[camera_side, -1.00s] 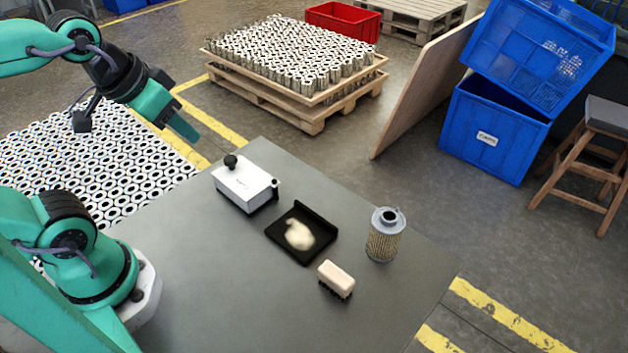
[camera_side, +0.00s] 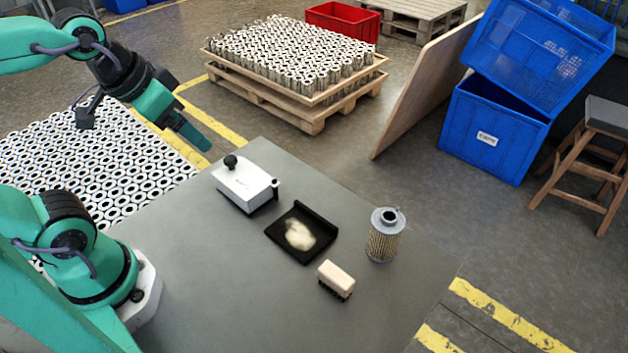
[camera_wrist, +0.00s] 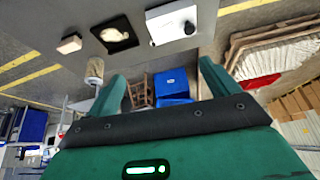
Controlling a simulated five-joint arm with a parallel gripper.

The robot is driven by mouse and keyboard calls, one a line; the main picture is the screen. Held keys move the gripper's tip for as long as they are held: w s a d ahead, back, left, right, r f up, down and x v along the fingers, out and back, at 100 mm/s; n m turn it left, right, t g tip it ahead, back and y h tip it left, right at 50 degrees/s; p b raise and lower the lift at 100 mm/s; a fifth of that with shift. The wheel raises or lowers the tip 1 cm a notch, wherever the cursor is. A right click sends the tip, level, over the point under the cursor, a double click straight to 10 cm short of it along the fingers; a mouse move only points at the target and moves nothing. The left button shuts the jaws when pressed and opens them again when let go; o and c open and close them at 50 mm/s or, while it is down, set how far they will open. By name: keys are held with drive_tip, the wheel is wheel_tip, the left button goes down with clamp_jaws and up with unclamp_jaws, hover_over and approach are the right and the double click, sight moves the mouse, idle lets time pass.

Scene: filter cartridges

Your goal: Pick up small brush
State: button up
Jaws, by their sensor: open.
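The small brush (camera_side: 336,280) has a pale block top and dark bristles. It stands bristles down near the front right of the grey table (camera_side: 215,285). In the wrist view the brush (camera_wrist: 70,44) shows at the upper left. My gripper (camera_side: 203,143) is in the air near the table's far left corner, well away from the brush. In the wrist view its two fingers (camera_wrist: 162,88) are apart with nothing held between them.
A black dustpan (camera_side: 274,232) with pale dust lies just behind the brush. A filter cartridge (camera_side: 385,237) stands upright to the right. A white box with a black knob (camera_side: 243,187) sits at the back. The table's front left is clear.

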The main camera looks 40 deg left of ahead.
drive_tip(key=w+d+f+m+g, duration=0.1)
drive_tip(key=w+d+m+g, duration=0.1)
drive_tip(key=w+d+m, duration=0.5)
drive_tip(key=m+g, duration=0.4)
drive_tip(key=m, duration=2.4)
hover_over(335, 274)
drive_tip(key=f, duration=1.2)
drive_tip(key=shift+w+a+f, duration=0.1)
drive_tip(key=shift+a+f, duration=0.15)
drive_tip(key=shift+a, duration=0.05)
drive_tip(key=shift+d+f, duration=0.25)
drive_tip(key=shift+f, duration=1.3)
